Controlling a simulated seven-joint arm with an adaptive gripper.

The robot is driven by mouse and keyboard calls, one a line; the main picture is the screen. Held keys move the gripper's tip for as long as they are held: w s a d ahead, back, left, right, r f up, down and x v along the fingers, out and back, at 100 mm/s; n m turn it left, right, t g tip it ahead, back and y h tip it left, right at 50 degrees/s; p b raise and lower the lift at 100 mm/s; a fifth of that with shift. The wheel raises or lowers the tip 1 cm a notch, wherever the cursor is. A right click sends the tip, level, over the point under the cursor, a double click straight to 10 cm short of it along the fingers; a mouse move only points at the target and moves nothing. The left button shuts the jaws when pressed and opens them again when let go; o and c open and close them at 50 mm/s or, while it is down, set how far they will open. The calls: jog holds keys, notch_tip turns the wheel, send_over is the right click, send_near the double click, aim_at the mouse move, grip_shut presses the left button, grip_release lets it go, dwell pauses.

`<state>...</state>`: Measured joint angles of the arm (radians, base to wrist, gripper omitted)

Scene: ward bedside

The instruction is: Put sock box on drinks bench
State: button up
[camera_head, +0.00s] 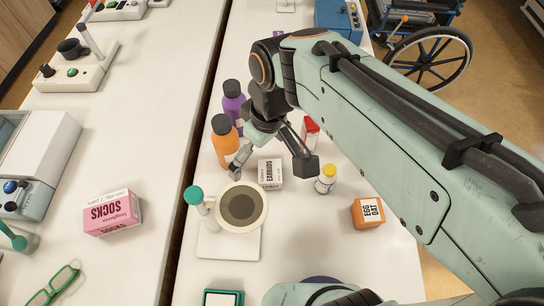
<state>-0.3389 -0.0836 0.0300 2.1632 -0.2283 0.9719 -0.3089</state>
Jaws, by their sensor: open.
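The sock box (112,212) is a pink box with a white top and the word SOCKS on its side. It sits on the left white bench (140,130). My gripper (270,168) is open, with its two fingers spread apart over the right white bench (340,240), around or above a small white earbuds box (270,174). I cannot tell how high it is above that box. My gripper is well to the right of the sock box, across the gap between the benches. The right bench holds purple and orange bottles, and it may be the drinks bench.
An orange bottle (225,142) and a purple bottle (233,102) stand beside my gripper. A round-plated device (240,207), a small yellow-capped bottle (325,179) and an orange box (368,213) are near. Green glasses (52,285) lie near the sock box. A wheelchair (428,55) stands beyond.

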jog(key=s+d+f+m, duration=0.1)
jog(key=s+d+m, duration=0.7)
jog(key=s+d, duration=0.3)
jog(key=shift+d+m+h, duration=0.3)
jog(key=shift+m+h, duration=0.1)
jog(key=shift+s+f, duration=0.1)
